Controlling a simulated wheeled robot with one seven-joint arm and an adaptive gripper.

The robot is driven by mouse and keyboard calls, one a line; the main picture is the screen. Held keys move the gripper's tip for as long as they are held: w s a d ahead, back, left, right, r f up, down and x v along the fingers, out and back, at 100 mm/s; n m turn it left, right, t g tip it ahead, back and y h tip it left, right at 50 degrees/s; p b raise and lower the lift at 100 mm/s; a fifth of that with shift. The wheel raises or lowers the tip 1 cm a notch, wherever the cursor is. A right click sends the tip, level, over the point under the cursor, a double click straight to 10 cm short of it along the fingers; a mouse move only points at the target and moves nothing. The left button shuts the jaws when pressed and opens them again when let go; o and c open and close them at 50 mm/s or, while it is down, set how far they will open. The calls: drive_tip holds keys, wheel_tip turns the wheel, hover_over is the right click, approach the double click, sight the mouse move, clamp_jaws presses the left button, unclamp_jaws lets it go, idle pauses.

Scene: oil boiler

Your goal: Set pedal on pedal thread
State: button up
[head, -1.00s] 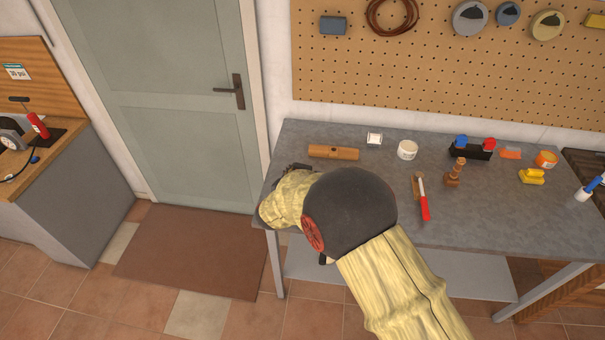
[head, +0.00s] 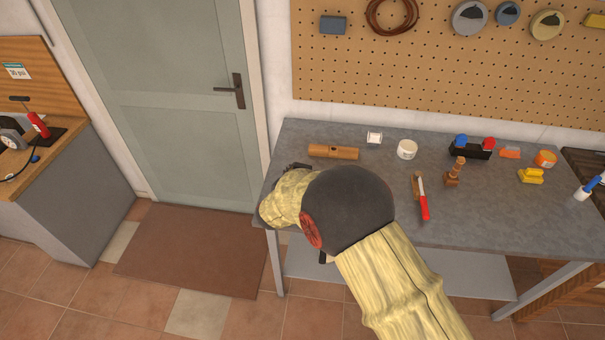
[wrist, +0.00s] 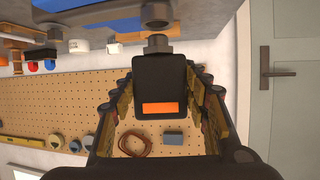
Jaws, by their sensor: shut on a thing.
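The pedal (wrist: 160,92), a black block with an orange reflector, sits between the fingers of my gripper (wrist: 160,72) in the wrist view. A grey metal end (wrist: 157,46) sticks out of the pedal toward the top of the picture. Just beyond it is a rounded grey metal piece (wrist: 155,11), which looks like the pedal thread, roughly in line with it. I cannot tell whether the two touch. In the head view my arm hides the pedal and most of the gripper, at the left end of the workbench.
A door (head: 165,100) stands to the left.

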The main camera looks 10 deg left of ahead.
drive_tip(key=shift+f, duration=0.15)
drive_tip(key=shift+f+b, duration=0.3)
drive_tip(key=shift+f, duration=0.05)
drive_tip(key=shift+f+b, duration=0.35)
drive_tip(key=shift+f, duration=0.3)
drive_tip(key=o, duration=1.4)
drive_tip(key=shift+f, duration=0.1)
drive_tip(key=shift+s, duration=0.1)
drive_tip(key=v, duration=1.2)
